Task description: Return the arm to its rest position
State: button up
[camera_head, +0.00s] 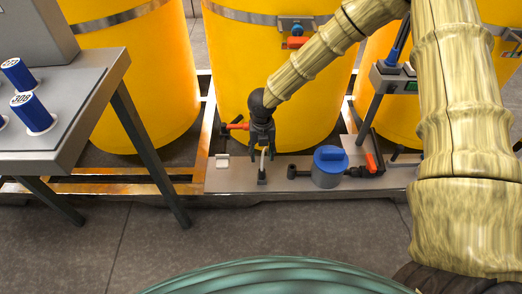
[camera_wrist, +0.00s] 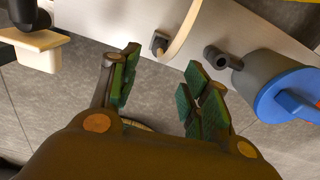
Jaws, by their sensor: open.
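My arm, in a pale yellow patterned sleeve, reaches down from the upper right in the head view. My gripper (camera_head: 262,146) hangs over the metal skid plate (camera_head: 225,180), in front of the middle yellow tank (camera_head: 237,65). In the wrist view my gripper (camera_wrist: 160,90) is open, its green-padded fingers apart with nothing held between them. Beyond the fingers a pale curved tube (camera_wrist: 183,30) rises from a small dark fitting (camera_wrist: 159,43) on the plate. The fitting (camera_head: 262,176) is just below my gripper in the head view. I cannot tell whether the fingers touch the tube.
A blue-capped grey pump (camera_head: 329,166) stands right of my gripper. An orange-handled valve (camera_head: 236,126) is close on its left. A post with a small box (camera_head: 392,80) stands at right. Floor in front is clear.

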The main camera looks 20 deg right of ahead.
jog(key=s+d+f+n+t+h, duration=0.1)
jog(key=s+d+f+n, duration=0.1)
jog(key=s+f+n, duration=0.55)
jog(key=s+d+f+n+h, duration=0.25)
jog(key=s+f+n, duration=0.25)
jog(key=s+n, duration=0.5)
jog(key=s+a+f+n+g+y, duration=0.15)
jog(key=s+n+y, duration=0.25)
jog(key=s+n, duration=1.6)
notch_tip(320, 180, up, 38)
jog(key=w+p, duration=0.1)
jog(key=p, duration=3.7)
jog(key=shift+d+f, duration=0.15)
jog(key=shift+f, duration=0.1)
